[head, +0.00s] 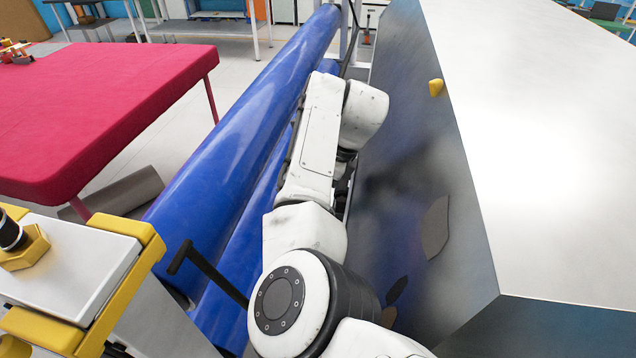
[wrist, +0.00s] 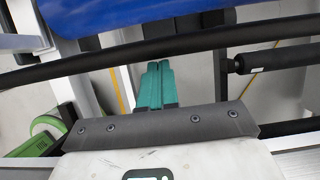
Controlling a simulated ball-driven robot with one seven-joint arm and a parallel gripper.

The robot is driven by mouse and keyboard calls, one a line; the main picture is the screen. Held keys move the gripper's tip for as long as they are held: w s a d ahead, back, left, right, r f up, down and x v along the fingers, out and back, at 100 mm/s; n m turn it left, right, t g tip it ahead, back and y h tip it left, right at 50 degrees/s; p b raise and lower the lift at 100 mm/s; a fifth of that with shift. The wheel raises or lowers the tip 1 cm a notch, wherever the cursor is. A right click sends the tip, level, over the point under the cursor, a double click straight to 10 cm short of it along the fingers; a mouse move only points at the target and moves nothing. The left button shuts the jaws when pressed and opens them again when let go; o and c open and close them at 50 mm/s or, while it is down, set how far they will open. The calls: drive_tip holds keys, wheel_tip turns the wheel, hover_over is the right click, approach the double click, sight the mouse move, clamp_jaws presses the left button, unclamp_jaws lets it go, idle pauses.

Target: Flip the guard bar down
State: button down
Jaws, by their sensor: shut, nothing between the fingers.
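A long black bar (wrist: 200,41), which looks like the guard bar, crosses the wrist view from side to side, just above my fingertips in the picture. I cannot tell whether they touch it. My gripper (wrist: 158,66) has teal fingers pressed together with nothing between them. In the head view my white arm reaches away along the blue rolls, and my gripper is hidden behind it. A thin black bar with a short crosspiece (head: 207,268) sticks out over the rolls at the lower left; I cannot tell if it belongs to the guard bar.
A large blue roll (head: 245,120) runs along the left of my arm. A tall grey metal cabinet (head: 410,190) stands close on the right. A red-topped table (head: 100,105) is at the left. A green part (wrist: 48,126) shows at the left of the wrist view.

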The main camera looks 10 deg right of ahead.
drive_tip(key=shift+a, duration=0.1)
drive_tip(key=b+v, duration=0.1)
drive_tip(key=v, duration=1)
drive_tip(key=shift+b, duration=0.4)
drive_tip(key=shift+f, duration=0.1)
